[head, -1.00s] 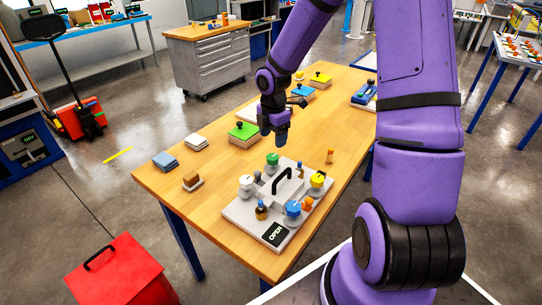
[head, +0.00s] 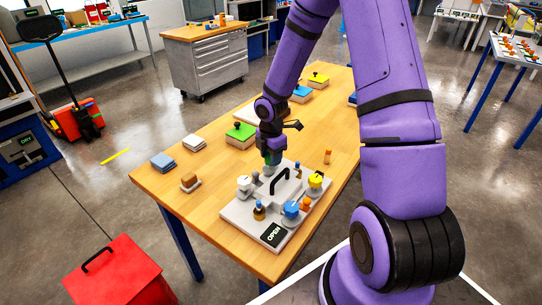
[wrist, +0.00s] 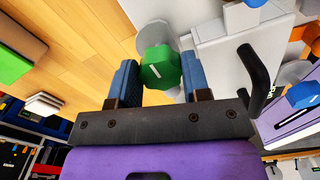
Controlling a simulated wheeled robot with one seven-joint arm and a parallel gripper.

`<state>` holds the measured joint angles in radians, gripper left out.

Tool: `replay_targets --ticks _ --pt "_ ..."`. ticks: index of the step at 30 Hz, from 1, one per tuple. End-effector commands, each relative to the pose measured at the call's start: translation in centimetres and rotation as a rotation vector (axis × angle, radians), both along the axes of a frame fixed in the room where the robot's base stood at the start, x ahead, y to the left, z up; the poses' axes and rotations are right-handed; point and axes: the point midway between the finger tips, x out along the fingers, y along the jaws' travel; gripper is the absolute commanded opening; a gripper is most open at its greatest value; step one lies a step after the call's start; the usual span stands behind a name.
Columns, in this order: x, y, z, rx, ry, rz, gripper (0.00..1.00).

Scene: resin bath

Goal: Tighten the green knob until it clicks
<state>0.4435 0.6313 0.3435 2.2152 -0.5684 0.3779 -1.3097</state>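The green knob (wrist: 160,68) has a white line on its top and stands on the grey panel (head: 233,214). In the wrist view it sits between the two blue fingers of my gripper (wrist: 160,80). The fingers are apart on either side of it, with little room; contact cannot be made out. In the head view my gripper (head: 271,154) points down at the panel's far corner, and only a bit of green shows at its fingertips. A black sign reading OPEN (head: 273,234) is on the panel's near end.
The panel also carries a black arched handle (head: 281,180), close to my gripper, a white knob (head: 244,182), a yellow knob (head: 316,180) and a blue knob (head: 291,209). A green block (head: 240,137) stands behind left.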

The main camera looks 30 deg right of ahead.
Motion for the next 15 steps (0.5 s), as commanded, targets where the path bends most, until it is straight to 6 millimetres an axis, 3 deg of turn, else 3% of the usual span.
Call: replay_targets --ticks 1,3,15 --pt "0.00 0.00 0.01 0.000 0.000 0.000 0.32" --pt "0.00 0.00 0.01 0.000 0.000 0.000 0.17" --pt "0.01 0.03 0.02 0.000 0.000 -0.063 0.17"
